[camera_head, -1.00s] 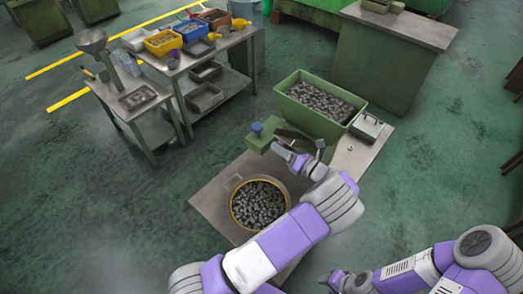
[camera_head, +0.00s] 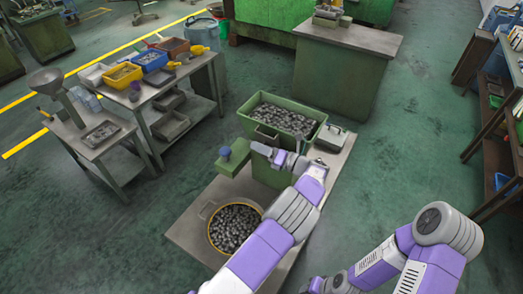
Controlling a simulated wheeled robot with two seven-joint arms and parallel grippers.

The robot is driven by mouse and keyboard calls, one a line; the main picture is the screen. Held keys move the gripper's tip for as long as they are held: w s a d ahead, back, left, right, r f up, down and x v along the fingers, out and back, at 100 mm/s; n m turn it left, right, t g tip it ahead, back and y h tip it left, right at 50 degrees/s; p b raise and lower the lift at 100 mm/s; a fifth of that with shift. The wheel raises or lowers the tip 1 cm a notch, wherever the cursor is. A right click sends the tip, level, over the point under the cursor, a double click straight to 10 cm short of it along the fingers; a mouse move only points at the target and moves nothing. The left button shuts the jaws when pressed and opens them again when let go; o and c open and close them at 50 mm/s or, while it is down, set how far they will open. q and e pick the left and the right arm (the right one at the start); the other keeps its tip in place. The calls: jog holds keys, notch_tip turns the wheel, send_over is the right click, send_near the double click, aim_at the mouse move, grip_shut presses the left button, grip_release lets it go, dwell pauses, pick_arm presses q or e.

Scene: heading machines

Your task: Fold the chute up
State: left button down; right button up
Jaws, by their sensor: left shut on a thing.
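The green hopper (camera_head: 312,133) full of grey metal parts stands on the machine's green body. The chute (camera_head: 265,134) seems to be the small dark piece at the hopper's front wall; its lower part is hidden by my gripper. My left gripper (camera_head: 263,150) is at the chute's lower edge, shut on it, with the fingertips pointing left. A round bin (camera_head: 235,229) with a yellow rim, full of metal parts, stands on the base plate below. My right gripper (camera_head: 311,286) is low at the bottom edge, away from the machine; its fingers are too small to read.
A green block with a blue knob (camera_head: 225,153) juts out left of the gripper. A grey lidded box (camera_head: 331,137) sits right of the hopper. A bench with bins (camera_head: 153,80) stands at the left, a green cabinet (camera_head: 340,75) behind, shelves (camera_head: 500,130) at right. Floor between is clear.

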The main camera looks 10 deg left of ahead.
pick_arm(q)
jog(key=shift+w+d+r, duration=0.1)
jog(key=shift+r, duration=0.15)
jog(key=c, duration=1)
grip_release()
jog(key=shift+o, duration=1.1)
jog(key=shift+f, duration=0.1)
jog(key=b+v, duration=0.1)
jog(key=v, duration=0.6)
jog(key=shift+d, duration=0.25)
jog(key=shift+s, duration=0.2)
